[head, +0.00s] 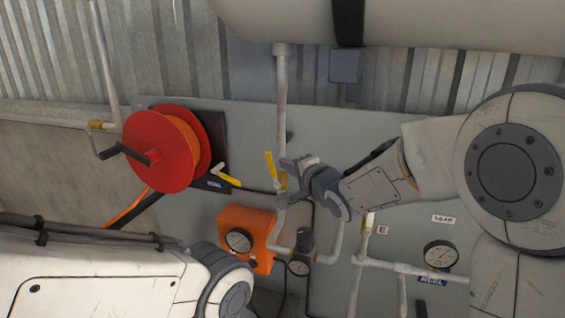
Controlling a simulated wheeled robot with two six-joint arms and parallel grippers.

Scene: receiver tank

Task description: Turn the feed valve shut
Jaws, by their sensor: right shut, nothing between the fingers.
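A valve with a yellow lever (269,164) sits on the pale vertical pipe (282,105) that comes down from the tank. The lever stands nearly upright, roughly along the pipe, tilted a little to the left. I cannot read a label that names it as the feed valve. My right gripper (287,172) is shut and empty, with its fingertips just right of the lever and in front of the valve body, which it partly hides. I cannot tell whether it touches the lever. My left arm shows at the lower left, but its gripper fingers do not show.
A red hose reel (160,150) with a crank stands at the left, with a yellow handle (228,175) beside it. An orange gauge box (247,238), a regulator (301,255) and a round gauge (440,255) are lower down. The tank (430,25) hangs above.

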